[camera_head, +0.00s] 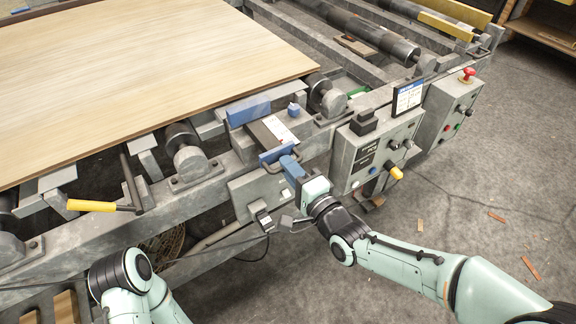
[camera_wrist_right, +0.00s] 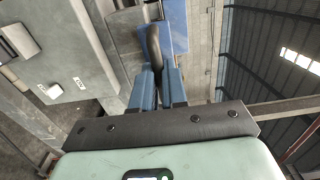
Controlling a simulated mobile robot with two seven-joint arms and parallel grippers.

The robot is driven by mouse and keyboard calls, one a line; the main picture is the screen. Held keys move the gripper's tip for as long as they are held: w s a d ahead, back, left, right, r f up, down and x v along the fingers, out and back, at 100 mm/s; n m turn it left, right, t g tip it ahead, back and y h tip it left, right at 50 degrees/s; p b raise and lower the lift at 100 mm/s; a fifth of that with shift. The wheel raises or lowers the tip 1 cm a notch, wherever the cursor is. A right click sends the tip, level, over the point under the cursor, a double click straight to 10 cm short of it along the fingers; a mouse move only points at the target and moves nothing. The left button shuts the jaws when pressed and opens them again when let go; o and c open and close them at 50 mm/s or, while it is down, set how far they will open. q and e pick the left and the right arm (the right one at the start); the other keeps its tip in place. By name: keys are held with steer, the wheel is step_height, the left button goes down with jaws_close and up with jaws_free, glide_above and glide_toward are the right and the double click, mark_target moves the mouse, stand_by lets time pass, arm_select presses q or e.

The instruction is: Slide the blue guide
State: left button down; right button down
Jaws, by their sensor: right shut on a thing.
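The blue guide (camera_head: 276,153) is a short blue plate on the near side of the machine, beside a dark block with a white label. In the right wrist view the blue plate (camera_wrist_right: 173,24) has a dark curved handle (camera_wrist_right: 153,42) in front of it. My right gripper (camera_head: 288,162) is at the guide, and its blue fingers (camera_wrist_right: 158,80) are shut on the dark handle. The fingers hide part of the handle. Only links of my left arm show, at the bottom left of the head view; its gripper is not visible.
A large wood veneer sheet (camera_head: 140,60) lies on the rollers. A second blue bar (camera_head: 249,109) sits behind the guide. A control box (camera_head: 365,155) with a yellow knob stands right of my right gripper. A yellow-handled lever (camera_head: 92,206) is at left. Cables hang below.

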steer(key=shift+b+x, duration=0.55)
steer(key=shift+x, duration=1.8)
steer(key=c, duration=1.6)
jaws_free()
steer(key=shift+w, duration=0.2)
steer(key=o, duration=0.4)
steer(key=shift+o, duration=0.2)
steer(key=shift+s, duration=0.15)
steer(key=b, duration=0.1)
glide_toward(279, 156)
steer(key=x, duration=0.3)
steer(key=shift+a, duration=0.1)
